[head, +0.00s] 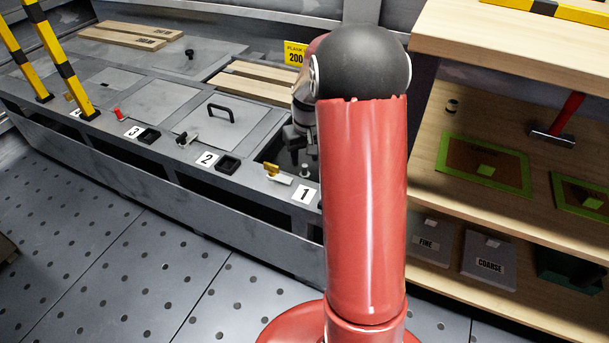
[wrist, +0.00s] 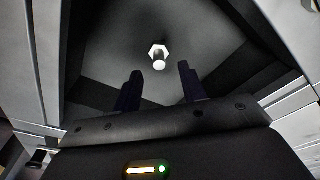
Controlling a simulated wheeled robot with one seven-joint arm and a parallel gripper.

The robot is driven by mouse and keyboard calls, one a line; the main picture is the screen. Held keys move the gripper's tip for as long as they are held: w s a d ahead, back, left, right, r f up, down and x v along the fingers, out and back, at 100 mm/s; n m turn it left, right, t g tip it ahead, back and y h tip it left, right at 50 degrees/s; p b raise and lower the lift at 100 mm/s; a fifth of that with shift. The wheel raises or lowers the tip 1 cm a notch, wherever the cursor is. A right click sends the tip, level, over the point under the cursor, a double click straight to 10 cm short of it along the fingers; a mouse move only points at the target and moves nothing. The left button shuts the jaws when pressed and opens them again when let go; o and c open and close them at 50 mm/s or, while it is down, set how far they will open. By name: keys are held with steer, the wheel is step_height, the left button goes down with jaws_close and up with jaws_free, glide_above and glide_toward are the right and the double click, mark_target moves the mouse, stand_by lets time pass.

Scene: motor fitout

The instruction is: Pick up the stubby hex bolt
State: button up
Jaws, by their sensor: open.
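The stubby hex bolt (wrist: 158,55) shows in the wrist view as a small bright piece with a hexagonal head and a short round shank. It lies on the dark floor of a recessed bay, a little beyond my fingertips. My gripper (wrist: 160,80) is open and empty, with its two dark fingers to either side of the line to the bolt. In the head view my gripper (head: 303,150) is over the open bay by label 1, partly behind my red arm.
Bay walls and pale metal edges (wrist: 290,40) surround my gripper. A yellow latch (head: 273,169) sits by label 1. A closed lid with a black handle (head: 220,112) is to the left. Wooden planks (head: 252,85) lie behind. A wooden shelf (head: 510,215) stands at right.

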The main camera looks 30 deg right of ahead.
mark_target(305, 165)
steer(key=f, duration=0.3)
steer(key=f+b, duration=0.1)
steer(key=f, duration=0.1)
steer(key=shift+w+d, duration=0.1)
steer(key=shift+w, duration=0.25)
jaws_close()
